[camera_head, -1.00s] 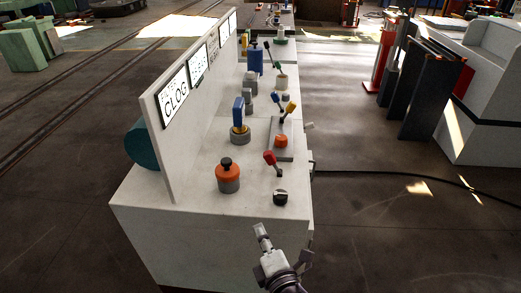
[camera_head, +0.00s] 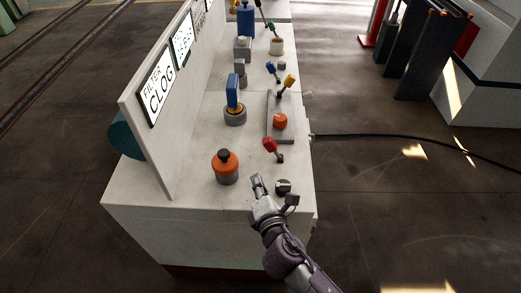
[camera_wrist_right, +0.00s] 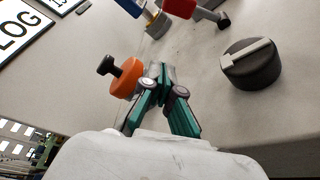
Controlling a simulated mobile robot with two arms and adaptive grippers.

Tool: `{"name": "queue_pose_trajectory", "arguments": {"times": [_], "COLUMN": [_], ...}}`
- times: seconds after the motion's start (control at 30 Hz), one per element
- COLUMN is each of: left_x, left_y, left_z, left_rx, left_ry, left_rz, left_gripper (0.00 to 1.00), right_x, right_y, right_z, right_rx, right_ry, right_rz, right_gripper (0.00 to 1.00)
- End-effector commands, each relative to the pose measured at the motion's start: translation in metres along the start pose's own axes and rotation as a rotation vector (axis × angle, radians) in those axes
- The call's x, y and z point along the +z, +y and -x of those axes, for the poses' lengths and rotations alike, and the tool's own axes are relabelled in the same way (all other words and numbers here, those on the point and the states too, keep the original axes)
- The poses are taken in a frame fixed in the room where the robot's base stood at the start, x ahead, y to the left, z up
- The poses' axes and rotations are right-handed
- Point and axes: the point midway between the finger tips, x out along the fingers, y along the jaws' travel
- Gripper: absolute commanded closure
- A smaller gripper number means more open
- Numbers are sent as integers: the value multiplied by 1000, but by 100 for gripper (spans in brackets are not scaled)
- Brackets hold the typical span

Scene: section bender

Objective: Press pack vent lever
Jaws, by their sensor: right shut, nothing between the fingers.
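Several levers stand on the white console (camera_head: 215,200): a red-tipped one (camera_head: 270,145), a yellow-tipped one (camera_head: 289,81), a small blue-tipped one (camera_head: 270,67) and a green-tipped one (camera_head: 271,27). I cannot read which is the pack vent lever. My right gripper (camera_head: 257,184) is shut and empty over the console's near end, between the orange knob and the black rotary knob, short of the red lever. In the right wrist view, its closed fingers (camera_wrist_right: 159,76) point toward the panel, with the red lever (camera_wrist_right: 181,7) at the top edge. My left gripper is not in view.
An orange knob (camera_head: 225,163) stands left of the fingers and a black rotary knob (camera_head: 284,187) right. Farther along are a blue handle (camera_head: 233,90) and an orange button (camera_head: 280,121). An upright sign board (camera_head: 160,135) bounds the left side. A cable (camera_head: 400,137) crosses the floor.

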Motion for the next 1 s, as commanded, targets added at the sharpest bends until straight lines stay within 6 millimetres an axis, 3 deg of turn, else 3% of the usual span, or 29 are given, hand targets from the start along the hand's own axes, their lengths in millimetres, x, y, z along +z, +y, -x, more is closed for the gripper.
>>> {"name": "queue_pose_trajectory", "arguments": {"times": [0.27,0.73,0.8,1.0], "left_x": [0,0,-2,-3], "left_y": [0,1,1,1], "left_z": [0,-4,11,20], "left_rx": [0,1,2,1], "left_ry": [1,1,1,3], "left_rz": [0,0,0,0], "left_gripper": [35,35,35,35], "right_x": [1,0,17,34], "right_y": [0,1,4,1], "right_z": [-11,-105,-95,-88], "right_rx": [1,2,-1,-1], "right_ry": [-1,-1,-1,1], "right_rz": [0,0,2,0], "right_gripper": [100,100,100,100]}}
